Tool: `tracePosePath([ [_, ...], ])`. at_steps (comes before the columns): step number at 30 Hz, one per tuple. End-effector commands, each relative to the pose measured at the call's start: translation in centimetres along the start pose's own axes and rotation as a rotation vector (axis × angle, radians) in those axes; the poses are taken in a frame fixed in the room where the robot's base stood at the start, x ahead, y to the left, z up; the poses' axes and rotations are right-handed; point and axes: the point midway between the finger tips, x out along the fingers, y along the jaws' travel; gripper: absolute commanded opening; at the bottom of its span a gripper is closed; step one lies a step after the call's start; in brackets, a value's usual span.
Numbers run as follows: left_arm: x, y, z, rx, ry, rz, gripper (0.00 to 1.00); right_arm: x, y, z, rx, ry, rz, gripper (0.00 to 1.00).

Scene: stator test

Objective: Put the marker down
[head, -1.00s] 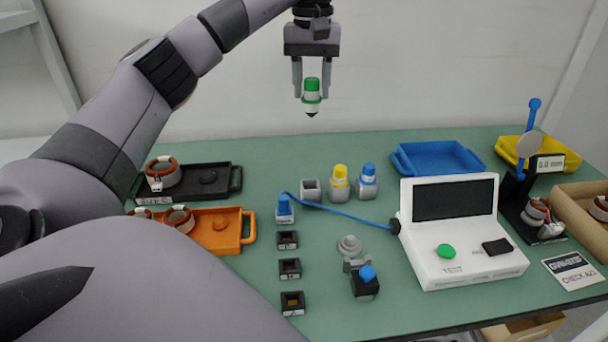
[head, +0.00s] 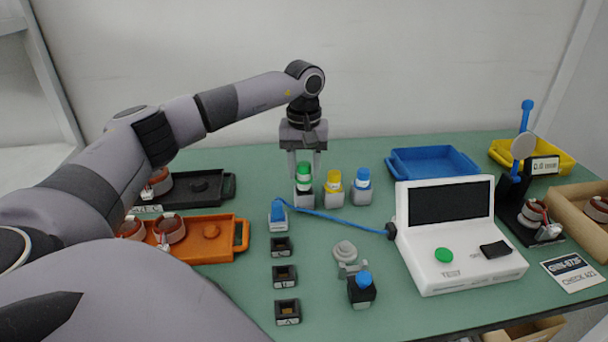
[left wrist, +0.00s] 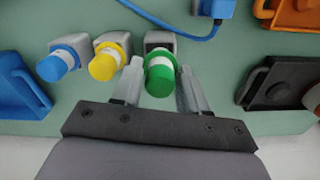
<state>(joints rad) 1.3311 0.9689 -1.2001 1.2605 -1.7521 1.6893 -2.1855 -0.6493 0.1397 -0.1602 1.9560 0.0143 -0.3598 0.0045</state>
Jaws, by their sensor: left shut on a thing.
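The marker with a green cap (head: 304,172) stands upright at the left holder (head: 304,199) of a row of three grey holders. It also shows in the left wrist view (left wrist: 160,78). My left gripper (head: 305,172) points straight down and is shut on the marker; its fingers lie on both sides of it. The marker's lower end is hidden inside or behind the holder. A yellow-capped marker (head: 334,180) and a blue-capped marker (head: 362,179) stand in the holders to the right. My right gripper is not in view.
A white tester (head: 455,235) stands to the right, with a blue cable (head: 335,218) running left to a blue connector (head: 278,212). An orange tray (head: 215,245) and a black tray (head: 215,190) lie left. A blue tray (head: 435,163) lies behind the tester.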

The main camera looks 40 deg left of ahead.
Motion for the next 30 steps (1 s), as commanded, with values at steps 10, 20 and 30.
tracePosePath([
  [10, 2.1, 0.0, 0.0, 0.0, 0.0, 0.0, 0.13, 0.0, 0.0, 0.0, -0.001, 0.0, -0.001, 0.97],
  [20, 3.0, 0.0, 0.0, 0.001, -0.001, 0.0, 0.13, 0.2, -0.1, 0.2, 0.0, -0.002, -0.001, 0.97],
  [30, 3.0, 0.0, 0.0, 0.001, -0.001, 0.0, 0.68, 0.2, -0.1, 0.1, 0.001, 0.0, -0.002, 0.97],
])
